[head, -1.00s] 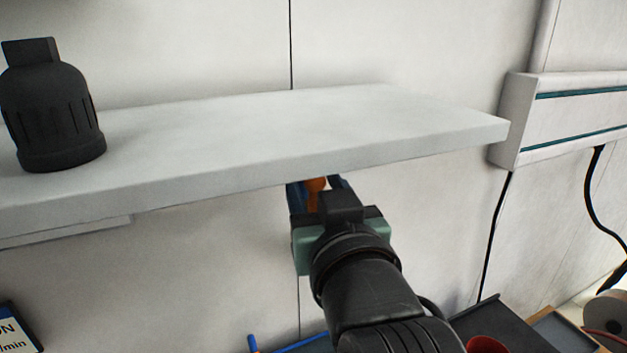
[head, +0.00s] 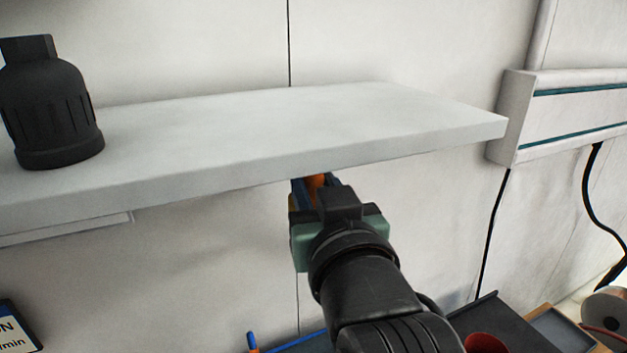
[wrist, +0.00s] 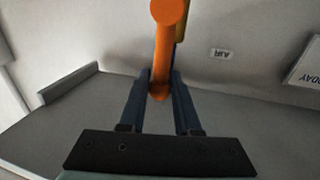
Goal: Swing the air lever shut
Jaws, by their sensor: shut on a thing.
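The orange air lever (wrist: 164,50) stands out in the upper middle of the wrist view, with a rounded knob at its upper end. My gripper (wrist: 160,88) has its two blue fingers closed around the lever's lower part. A small label reading "AIR" (wrist: 220,53) is on the wall beside it, upside down in this view. In the head view my gripper (head: 314,188) is just under the shelf's front edge, and a bit of the orange lever (head: 315,181) shows between the fingers. The shelf hides the rest of the lever there.
The light grey shelf (head: 300,130) spans the head view above my gripper. A black ribbed object (head: 52,115) stands on its left end. A wall duct (head: 570,110) with a black cable is at the right. A red round thing (head: 486,343) and a dark tray (head: 490,318) lie below.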

